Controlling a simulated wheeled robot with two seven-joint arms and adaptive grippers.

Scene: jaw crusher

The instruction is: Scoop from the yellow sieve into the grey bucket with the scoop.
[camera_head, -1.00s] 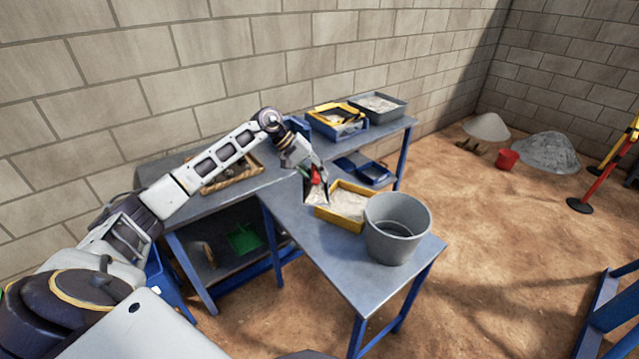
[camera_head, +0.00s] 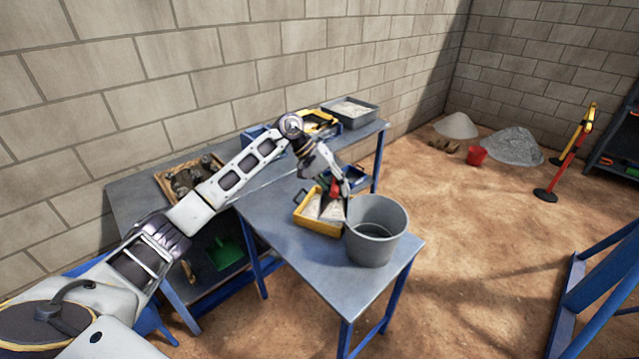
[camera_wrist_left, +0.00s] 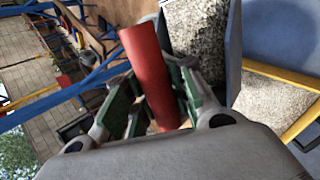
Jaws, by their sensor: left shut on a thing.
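My left gripper (camera_head: 335,184) is shut on the red handle (camera_wrist_left: 150,75) of the scoop. The scoop's grey metal pan (camera_head: 332,209) hangs over the right part of the yellow sieve (camera_head: 317,226), close to the bucket's left rim. In the left wrist view the pan (camera_wrist_left: 200,45) has speckled grey grit in it. The sieve holds pale grit and also shows in the left wrist view (camera_wrist_left: 303,122). The grey bucket (camera_head: 374,246) stands upright just right of the sieve; only part of its inside shows, and no grit is visible there. My right gripper is not in view.
The blue-legged table (camera_head: 290,258) has bare top left of and in front of the sieve. Behind stand a grey tray of grit (camera_head: 350,113), a yellow-framed tray (camera_head: 318,122), a blue tray (camera_head: 372,177) and a wooden tray of rocks (camera_head: 185,178).

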